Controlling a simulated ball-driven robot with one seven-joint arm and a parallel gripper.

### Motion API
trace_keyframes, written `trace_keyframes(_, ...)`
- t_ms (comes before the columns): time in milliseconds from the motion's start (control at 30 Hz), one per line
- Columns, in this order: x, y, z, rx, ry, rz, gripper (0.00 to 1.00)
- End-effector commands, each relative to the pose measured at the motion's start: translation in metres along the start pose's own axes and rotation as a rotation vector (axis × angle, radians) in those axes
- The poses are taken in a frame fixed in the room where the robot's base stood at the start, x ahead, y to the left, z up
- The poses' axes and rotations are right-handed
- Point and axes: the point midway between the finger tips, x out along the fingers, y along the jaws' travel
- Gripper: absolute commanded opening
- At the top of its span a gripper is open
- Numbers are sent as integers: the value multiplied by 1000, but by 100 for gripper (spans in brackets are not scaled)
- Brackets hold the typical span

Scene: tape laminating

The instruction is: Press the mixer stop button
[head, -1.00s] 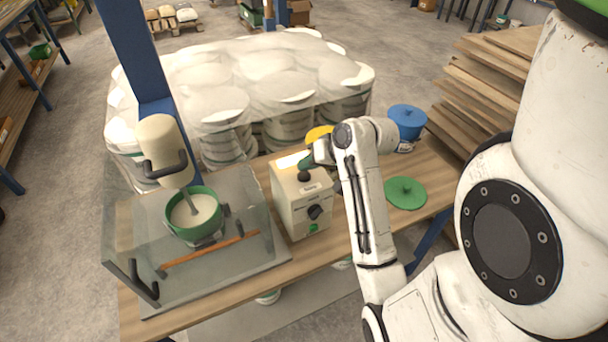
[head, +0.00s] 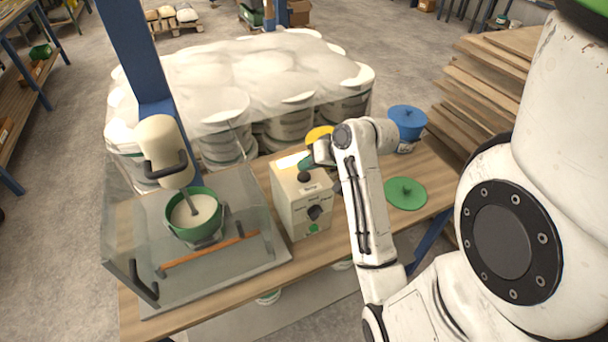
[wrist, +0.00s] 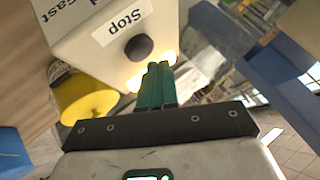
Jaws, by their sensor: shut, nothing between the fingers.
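The cream control box (head: 300,203) stands on the table right of the mixer. Its dark stop button (wrist: 139,47), beside the "Stop" label, shows in the wrist view; a dark round knob (head: 304,177) shows high on the box in the head view. My gripper (wrist: 157,72) has green fingers, shut and empty. In the wrist view its tips are just below the stop button, and I cannot tell whether they touch it. In the head view the gripper (head: 308,161) is at the top of the box. The mixer (head: 162,150) stands over a green bowl (head: 194,212) of pale material.
A clear guard with a black handle (head: 146,282) surrounds the mixer. A yellow container (wrist: 88,97) is close beside the box. A green lid (head: 406,193) and blue pot (head: 407,121) are on the right. Wrapped buckets (head: 240,80) stand behind the table.

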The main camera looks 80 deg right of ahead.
Motion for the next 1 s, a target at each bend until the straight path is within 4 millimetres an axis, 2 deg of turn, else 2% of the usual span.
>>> trace_keyframes(1000, 6, 4, 4, -1, 0, 0, 0)
